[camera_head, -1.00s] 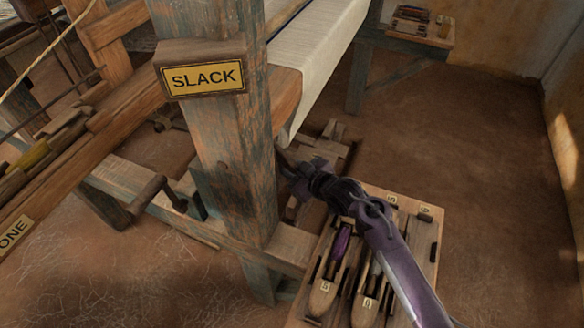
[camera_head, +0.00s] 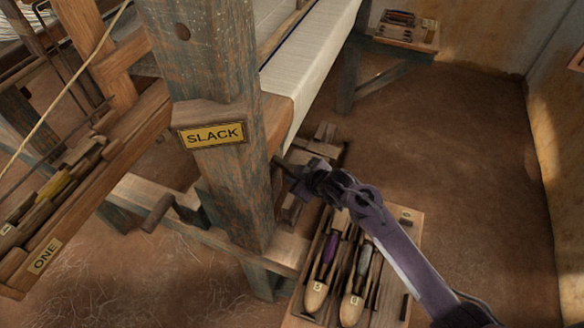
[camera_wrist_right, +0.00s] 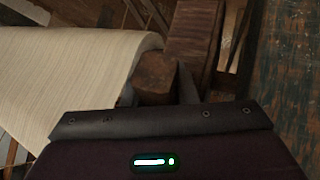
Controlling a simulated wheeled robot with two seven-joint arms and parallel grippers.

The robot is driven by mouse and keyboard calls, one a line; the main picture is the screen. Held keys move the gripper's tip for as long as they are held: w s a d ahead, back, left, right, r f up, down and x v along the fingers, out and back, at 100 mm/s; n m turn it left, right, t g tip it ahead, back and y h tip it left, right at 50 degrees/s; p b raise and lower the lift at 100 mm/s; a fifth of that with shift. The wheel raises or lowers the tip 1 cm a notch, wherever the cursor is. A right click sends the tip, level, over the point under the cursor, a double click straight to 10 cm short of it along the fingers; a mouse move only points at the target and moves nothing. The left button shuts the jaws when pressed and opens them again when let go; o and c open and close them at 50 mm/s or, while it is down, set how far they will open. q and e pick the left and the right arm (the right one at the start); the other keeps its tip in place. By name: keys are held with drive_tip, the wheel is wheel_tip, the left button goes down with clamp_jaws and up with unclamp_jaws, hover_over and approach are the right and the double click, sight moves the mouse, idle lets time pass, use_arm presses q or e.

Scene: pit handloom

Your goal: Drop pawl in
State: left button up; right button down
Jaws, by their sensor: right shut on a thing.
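My right gripper (camera_head: 284,166) is at the right side of the loom's upright post (camera_head: 215,165), just below the near end of the white cloth roll (camera_head: 318,50). In the right wrist view, a brown wooden piece (camera_wrist_right: 155,76) shows in front of the gripper housing, beside the cloth, with a dark finger (camera_wrist_right: 188,84) at its right. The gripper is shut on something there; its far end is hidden. I cannot make out the pawl by its shape. The post carries a yellow SLACK sign (camera_head: 212,134). My left gripper is not in view.
A wooden tray (camera_head: 392,308) with shuttles, one with purple thread (camera_head: 330,248), stands below my right arm. A crank handle (camera_head: 157,212) sticks out left of the post. A beam with a ONE label (camera_head: 45,256) runs at left. Floor at right is clear.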

drive_tip(key=shift+d+r+h+p, duration=0.2)
drive_tip(key=shift+r+h+p, duration=0.2)
drive_tip(key=shift+r+p, duration=0.3)
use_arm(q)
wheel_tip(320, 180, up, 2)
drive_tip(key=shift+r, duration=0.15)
use_arm(e)
drive_tip(key=c, duration=1.5)
unclamp_jaws()
drive_tip(key=shift+o, duration=0.2)
drive_tip(key=shift+s, duration=0.1)
drive_tip(key=shift+s+d+r, duration=0.15)
use_arm(q)
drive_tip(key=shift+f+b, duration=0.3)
drive_tip(key=shift+b, duration=0.1)
use_arm(e)
drive_tip(key=v, duration=0.7)
drive_tip(key=shift+r, duration=0.25)
